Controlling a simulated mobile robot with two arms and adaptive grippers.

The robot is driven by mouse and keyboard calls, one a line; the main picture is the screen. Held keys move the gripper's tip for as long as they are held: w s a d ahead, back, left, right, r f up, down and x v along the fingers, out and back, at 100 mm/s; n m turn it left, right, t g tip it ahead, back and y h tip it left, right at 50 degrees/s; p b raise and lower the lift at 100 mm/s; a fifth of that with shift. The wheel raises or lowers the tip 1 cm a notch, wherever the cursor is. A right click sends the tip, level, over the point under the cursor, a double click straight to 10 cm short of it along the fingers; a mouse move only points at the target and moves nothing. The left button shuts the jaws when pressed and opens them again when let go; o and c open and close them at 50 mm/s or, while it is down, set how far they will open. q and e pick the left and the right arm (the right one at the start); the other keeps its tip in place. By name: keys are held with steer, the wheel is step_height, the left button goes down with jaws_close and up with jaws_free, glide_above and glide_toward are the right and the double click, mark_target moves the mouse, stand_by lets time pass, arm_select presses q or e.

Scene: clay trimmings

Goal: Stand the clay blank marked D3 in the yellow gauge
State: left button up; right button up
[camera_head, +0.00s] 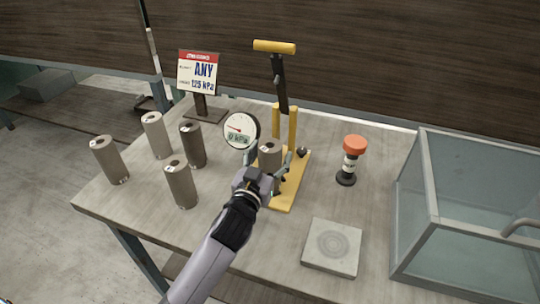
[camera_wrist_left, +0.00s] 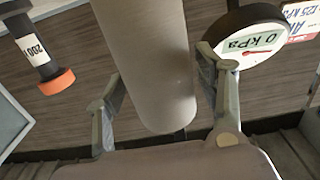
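The yellow gauge (camera_head: 297,186), with a lever and a yellow handle, stands mid-table. A grey-brown clay blank (camera_head: 270,158) is upright at the gauge; its foot is hidden, so I cannot tell whether it rests on the base. No D3 mark is readable on it. My left gripper (camera_head: 268,162) is around this blank, a finger on each side, with slight gaps that make it look open. In the left wrist view the blank (camera_wrist_left: 155,60) lies between the fingers. Several other blanks stand at the left, including a darker one (camera_head: 193,146); their marks are unreadable. My right gripper is not in view.
A round dial (camera_head: 240,130) reads 0 kPa beside the gauge. A sign (camera_head: 199,72) reads ANY, 125 kPa. An orange-topped black piece (camera_head: 354,146) stands right of the gauge. A square plate (camera_head: 332,247) lies at the front, and a glass-sided box (camera_head: 412,200) is at the right.

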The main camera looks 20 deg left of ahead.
arm_select(q)
steer(key=shift+o, duration=0.2)
steer(key=shift+r, duration=0.1)
steer(key=shift+s, duration=0.1)
steer(key=s+b, duration=0.1)
steer(key=s, duration=1)
steer(key=shift+s+a, duration=0.25)
steer(key=shift+s, duration=0.15)
